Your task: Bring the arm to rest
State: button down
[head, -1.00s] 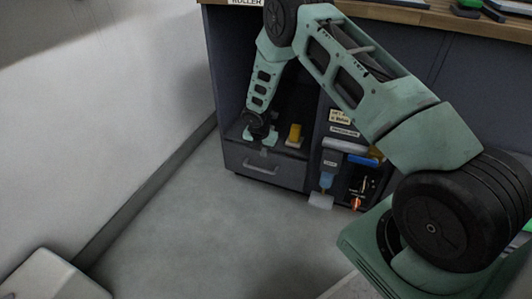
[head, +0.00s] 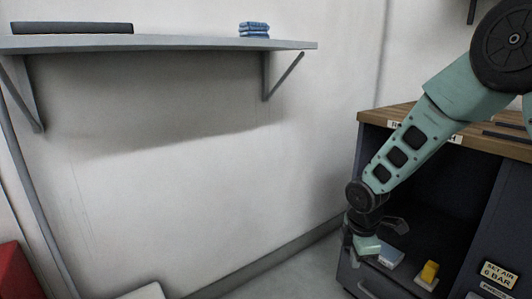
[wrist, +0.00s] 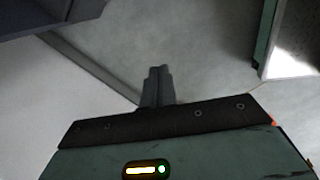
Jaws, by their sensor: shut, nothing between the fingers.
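My gripper (head: 362,247) hangs at the end of my green arm in the head view, in front of the left part of the dark cabinet (head: 344,272). In the wrist view its two dark fingers (wrist: 158,72) are together, with nothing between them. They point out over bare grey floor.
A yellow block (head: 429,271) and a pale blue item (head: 391,257) sit in the cabinet's open compartment, right of my gripper. A wall shelf (head: 180,44) holds a blue stack (head: 254,29) and a dark flat bar (head: 72,28). A red object (head: 18,270) stands lower left.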

jog(key=s+a+r+m, duration=0.2)
jog(key=s+a+r, duration=0.25)
jog(key=s, duration=0.25)
jog(key=s+a+r+m, duration=0.3)
jog(key=s+r, duration=0.2)
jog(key=s, duration=0.1)
jog(key=s+r+m+g+y, duration=0.1)
jog(key=s+r+m, duration=0.15)
jog(key=s, duration=0.65)
jog(key=s+r+m, duration=0.2)
jog(key=s+m, duration=0.1)
jog(key=s, duration=0.5)
notch_tip(320, 180, up, 33)
jog(key=p, duration=3.3)
jog(key=shift+w+a+f+p, duration=0.2)
jog(key=shift+a+p, duration=0.1)
jog(key=shift+a, duration=0.15)
